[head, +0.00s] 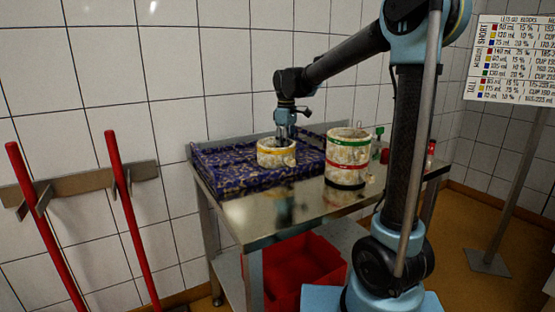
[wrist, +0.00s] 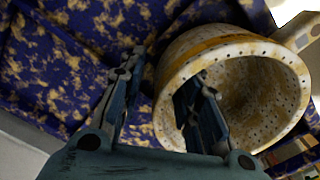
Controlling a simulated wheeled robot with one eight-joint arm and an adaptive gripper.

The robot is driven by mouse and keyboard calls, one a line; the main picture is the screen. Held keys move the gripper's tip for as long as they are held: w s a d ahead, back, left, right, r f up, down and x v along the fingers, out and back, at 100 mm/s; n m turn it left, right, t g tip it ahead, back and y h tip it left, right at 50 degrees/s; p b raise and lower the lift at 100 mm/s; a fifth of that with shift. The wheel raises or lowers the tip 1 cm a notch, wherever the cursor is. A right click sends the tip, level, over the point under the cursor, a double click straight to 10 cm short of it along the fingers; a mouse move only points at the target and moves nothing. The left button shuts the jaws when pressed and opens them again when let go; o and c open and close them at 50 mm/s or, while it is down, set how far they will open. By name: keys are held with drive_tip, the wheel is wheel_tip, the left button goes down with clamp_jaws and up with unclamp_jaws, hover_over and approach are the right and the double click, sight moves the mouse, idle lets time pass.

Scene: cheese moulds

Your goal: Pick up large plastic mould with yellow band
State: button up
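The large mould with a yellow band (head: 276,156) is a whitish, stained round cup in the blue patterned tray. In the wrist view the mould (wrist: 276,100) shows its open mouth, a perforated rim and a small tab at the upper right. My gripper (head: 287,133) is above the mould, pointing down. In the wrist view my gripper (wrist: 160,78) has its fingers apart. One finger reaches into the mould's mouth and the other is outside, with the near wall between them. I see no firm grip on the wall.
A larger whitish mould with green and red bands (head: 347,160) stands on the steel table (head: 262,212), right of the blue tray (head: 222,176). Small green (head: 379,130) and red (head: 431,147) items stand farther right. The table's front left is clear.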

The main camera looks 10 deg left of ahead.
clamp_jaws()
drive_tip(key=shift+r, duration=0.15)
wheel_tip(320, 180, up, 10)
drive_tip(key=shift+f, duration=0.1)
idle(0.5)
